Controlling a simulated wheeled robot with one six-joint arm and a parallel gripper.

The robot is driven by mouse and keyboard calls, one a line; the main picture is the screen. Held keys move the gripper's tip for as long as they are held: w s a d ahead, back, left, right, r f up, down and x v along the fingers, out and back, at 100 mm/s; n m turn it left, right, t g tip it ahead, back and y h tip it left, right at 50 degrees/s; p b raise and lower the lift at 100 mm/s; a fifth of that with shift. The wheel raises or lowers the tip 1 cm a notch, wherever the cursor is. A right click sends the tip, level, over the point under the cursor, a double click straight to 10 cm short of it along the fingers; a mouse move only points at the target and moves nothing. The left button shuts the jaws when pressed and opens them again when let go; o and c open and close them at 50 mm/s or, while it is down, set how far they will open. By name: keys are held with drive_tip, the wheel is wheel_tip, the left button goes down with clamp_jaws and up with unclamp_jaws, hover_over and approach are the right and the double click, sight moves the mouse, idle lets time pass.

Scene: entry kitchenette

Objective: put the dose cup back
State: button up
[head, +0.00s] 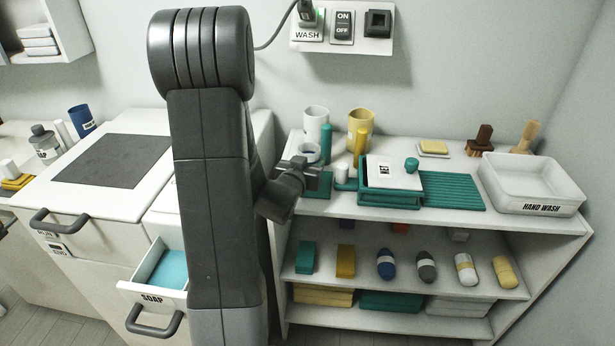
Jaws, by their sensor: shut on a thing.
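In the head view my gripper (303,166) is at the left end of the shelf top, shut on a small cup with a pale rim and dark blue inside, which I take to be the dose cup (309,151). The fingers and wrist hide most of the cup's lower part. The cup is upright above or at a teal base (319,187); I cannot tell whether it touches it. The soap drawer (157,284) at the lower left stands open with a teal filling.
A white tumbler (316,121) and a yellow tumbler (361,124) stand behind the gripper. A teal caddy (390,198) and a ribbed teal mat (452,190) lie to the right. The hand wash tray (532,183) is at the far right. My arm hides part of the washer.

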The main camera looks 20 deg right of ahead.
drive_tip(key=shift+f, duration=2.25)
drive_tip(key=shift+b, duration=0.3)
drive_tip(key=shift+f, duration=0.15)
drive_tip(key=o, duration=1)
drive_tip(key=shift+r, duration=0.3)
drive_tip(key=b+v, duration=0.1)
drive_tip(key=v, duration=1.1)
drive_tip(key=shift+f, duration=0.15)
